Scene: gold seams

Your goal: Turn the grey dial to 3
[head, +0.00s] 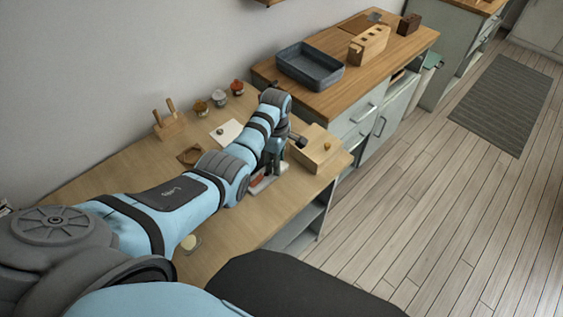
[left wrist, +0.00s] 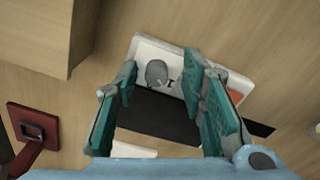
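The grey dial (left wrist: 157,72) is a small rounded knob on a white panel (left wrist: 147,47) in the left wrist view. In the head view my left gripper (head: 271,161) points down over the white panel (head: 256,189), hiding the dial. My right gripper is in neither view.
A wooden box (head: 321,157) with a small knob stands beside the panel. Several jars (head: 219,98), a tool rack (head: 171,127) and a white sheet (head: 226,131) are behind. A dark tray (head: 310,67) sits on the farther counter. A dark red object (left wrist: 37,122) shows at left.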

